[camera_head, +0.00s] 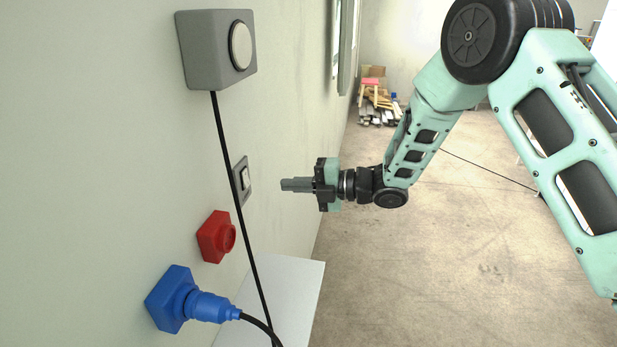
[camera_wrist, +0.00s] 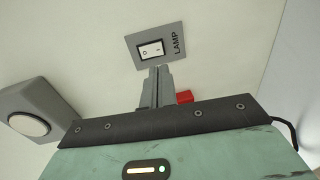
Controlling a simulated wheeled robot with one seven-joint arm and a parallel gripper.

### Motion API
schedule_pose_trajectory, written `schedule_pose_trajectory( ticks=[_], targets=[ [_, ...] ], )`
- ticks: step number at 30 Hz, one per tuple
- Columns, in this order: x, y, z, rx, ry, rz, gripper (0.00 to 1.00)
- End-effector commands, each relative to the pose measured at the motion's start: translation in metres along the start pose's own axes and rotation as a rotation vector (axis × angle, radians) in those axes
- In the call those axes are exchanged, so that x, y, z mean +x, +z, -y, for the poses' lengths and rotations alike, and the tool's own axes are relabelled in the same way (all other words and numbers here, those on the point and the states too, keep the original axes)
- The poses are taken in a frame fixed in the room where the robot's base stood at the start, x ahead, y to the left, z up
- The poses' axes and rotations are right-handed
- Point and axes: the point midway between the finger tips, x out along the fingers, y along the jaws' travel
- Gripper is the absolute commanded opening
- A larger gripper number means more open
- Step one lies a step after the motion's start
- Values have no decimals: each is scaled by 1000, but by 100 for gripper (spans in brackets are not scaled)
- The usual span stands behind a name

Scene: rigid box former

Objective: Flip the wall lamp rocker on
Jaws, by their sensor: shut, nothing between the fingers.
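The lamp switch is a white rocker (camera_wrist: 151,50) in a grey plate marked LAMP (camera_wrist: 171,43), fixed to the wall. The rocker carries the marks 0 and I; which side is pressed in is too small to tell. In the head view the rocker (camera_head: 244,178) sits on its plate (camera_head: 237,188), partly behind a black cable. My gripper (camera_head: 284,184) is shut and empty, pointing at the wall to the right of the switch with a gap between. In the wrist view its fingertips (camera_wrist: 160,70) appear just below the rocker; contact is not clear there.
A grey box with a round button (camera_head: 205,50) is on the wall above, its black cable (camera_head: 228,150) hanging down past the switch. A red socket (camera_head: 213,238) and a blue socket (camera_head: 168,300) with a plug (camera_head: 210,307) are below. A white surface (camera_head: 290,290) juts out low.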

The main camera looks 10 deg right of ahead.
Motion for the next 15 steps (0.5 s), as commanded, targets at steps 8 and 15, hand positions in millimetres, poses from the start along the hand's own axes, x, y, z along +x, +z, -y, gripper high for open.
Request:
schedule_pose_trajectory(
  ticks=[8,15],
  targets=[
    [53,0,-5,1,0,-1,0],
    [75,0,-2,1,1,1,0]
  ],
)
